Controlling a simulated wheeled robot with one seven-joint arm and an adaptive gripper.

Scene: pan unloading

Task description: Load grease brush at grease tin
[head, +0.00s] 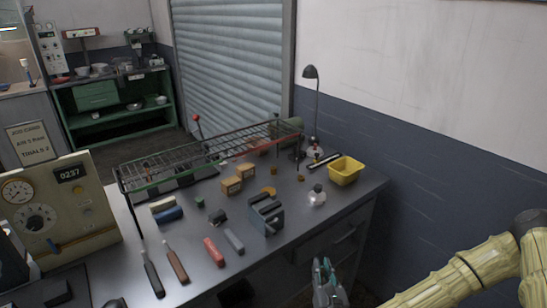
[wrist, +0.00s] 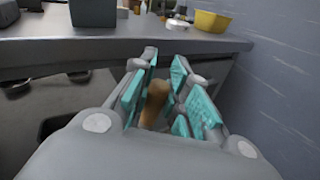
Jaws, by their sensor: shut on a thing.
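My gripper (head: 326,278) is low in front of the bench's front edge in the head view. In the wrist view, its teal-padded fingers (wrist: 164,78) are closed around a brown, wooden-looking handle (wrist: 154,102), which I take to be the grease brush. Its bristle end is hidden or too small to make out. I cannot tell for certain which thing is the grease tin.
The grey bench (head: 285,240) holds a yellow bin (head: 346,170), a grey vise-like block (head: 266,214), small cardboard boxes (head: 231,185), a wire rack (head: 180,168) and several hand tools. A desk lamp (head: 311,74) stands at the back right. A wall (head: 440,170) bounds the right side.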

